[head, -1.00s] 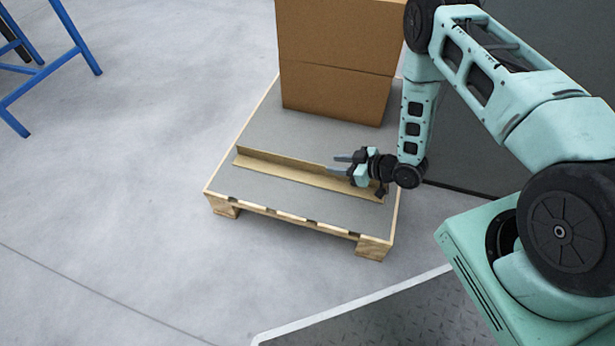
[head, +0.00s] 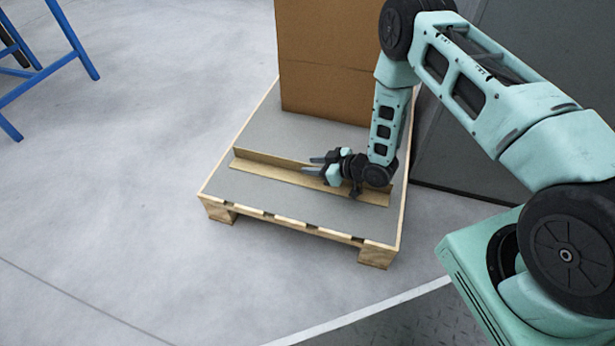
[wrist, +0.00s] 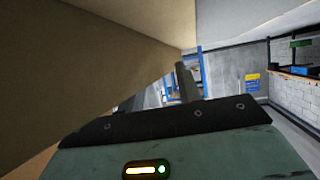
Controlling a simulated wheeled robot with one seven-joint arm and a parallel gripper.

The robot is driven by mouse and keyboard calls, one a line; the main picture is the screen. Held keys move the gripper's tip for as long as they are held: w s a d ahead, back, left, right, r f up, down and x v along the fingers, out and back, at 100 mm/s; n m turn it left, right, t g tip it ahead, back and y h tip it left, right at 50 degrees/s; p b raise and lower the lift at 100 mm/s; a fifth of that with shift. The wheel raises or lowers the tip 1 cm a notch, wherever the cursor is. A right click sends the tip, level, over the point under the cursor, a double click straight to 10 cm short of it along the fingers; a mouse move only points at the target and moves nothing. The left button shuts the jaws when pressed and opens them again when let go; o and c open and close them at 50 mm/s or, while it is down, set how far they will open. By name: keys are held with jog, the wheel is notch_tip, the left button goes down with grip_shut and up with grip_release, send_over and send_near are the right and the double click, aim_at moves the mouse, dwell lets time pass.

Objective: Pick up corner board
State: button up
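The corner board (head: 256,170) is a long tan L-shaped strip lying on the grey top of the pallet, in the head view. My gripper (head: 314,165) is at the right half of the board, low over it, with its fingers pointing left along its length. The two fingers show apart, with a gap between them. In the wrist view a large tan surface, which looks like the board (wrist: 90,70), fills the upper left very close. One finger (wrist: 187,84) shows beside it; the other is hidden. I cannot tell whether the fingers touch the board.
The wooden pallet (head: 222,193) has a grey top. A tall brown cardboard box (head: 330,75) stands at its back, behind the board. A dark grey panel (head: 470,150) stands right of the pallet. A blue frame (head: 50,80) is far left. Floor left of the pallet is clear.

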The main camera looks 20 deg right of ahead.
grip_shut()
jog(key=shift+r, duration=0.15)
